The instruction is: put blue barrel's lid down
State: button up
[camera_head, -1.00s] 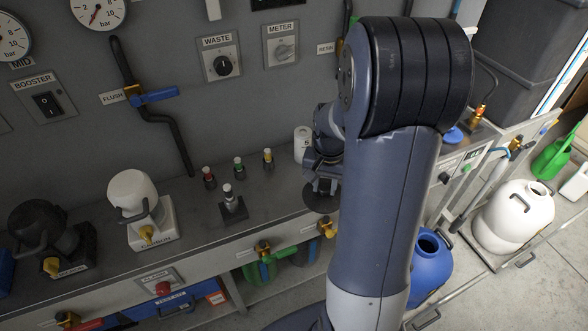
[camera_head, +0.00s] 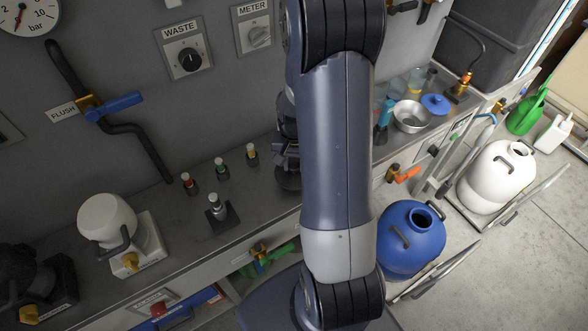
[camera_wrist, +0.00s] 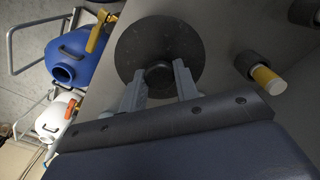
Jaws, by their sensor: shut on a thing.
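The blue barrel (camera_head: 411,244) stands on the floor right of my arm, its mouth open and uncovered. It also shows at the upper left of the wrist view (camera_wrist: 72,55). My gripper (camera_wrist: 159,75) is shut on the knob of a round dark lid (camera_wrist: 150,42), with a finger on each side. In the head view the lid (camera_head: 288,181) is partly hidden behind my arm, at the grey bench (camera_head: 258,205). I cannot tell whether it touches the bench. A separate blue lid-like disc (camera_head: 435,104) lies on the bench farther right.
Small capped bottles (camera_head: 219,168) stand left of the lid, one in a dark holder (camera_head: 219,211). A metal bowl (camera_head: 411,116) is near the blue disc. A white barrel (camera_head: 497,178) stands beyond the blue barrel. An orange-handled valve (camera_head: 404,174) juts from the bench front.

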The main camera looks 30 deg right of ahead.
aim_at(294, 165)
jog(key=shift+f, duration=1.7)
jog(key=shift+f, duration=0.2)
jog(key=o, duration=1)
jog(key=shift+r, duration=0.1)
jog(key=shift+c, duration=0.2)
notch_tip(294, 165, up, 12)
jog(key=shift+r, duration=0.15)
